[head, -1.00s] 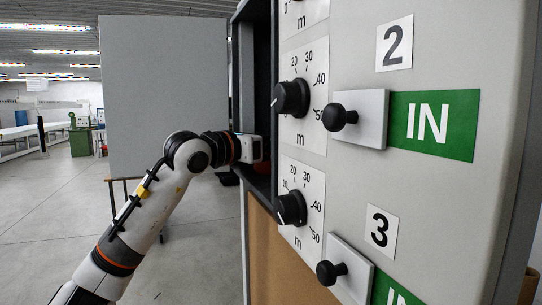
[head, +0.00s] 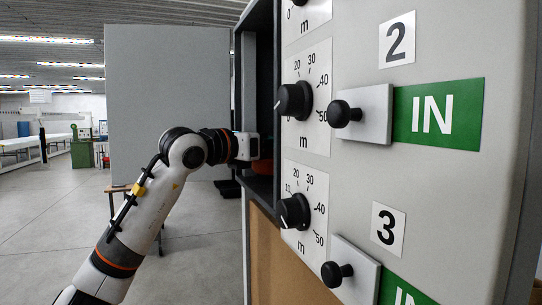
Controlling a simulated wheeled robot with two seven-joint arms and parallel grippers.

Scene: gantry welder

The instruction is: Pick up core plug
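My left arm comes in from the left, and its gripper (head: 252,147) is at the open side of a dark cabinet compartment. Its fingers are small and partly hidden by the cabinet's front edge, so I cannot tell whether they are open or shut. An orange-red object (head: 262,167) shows just below the gripper inside the compartment, mostly hidden by the panel edge. I cannot tell whether it is the core plug, and no other candidate for the plug is visible. My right gripper is not in view.
A grey control panel (head: 455,190) with black dials, black knobs and green IN labels fills the right side, close by. A large grey board (head: 165,90) stands behind my arm. The floor (head: 40,220) at left is clear.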

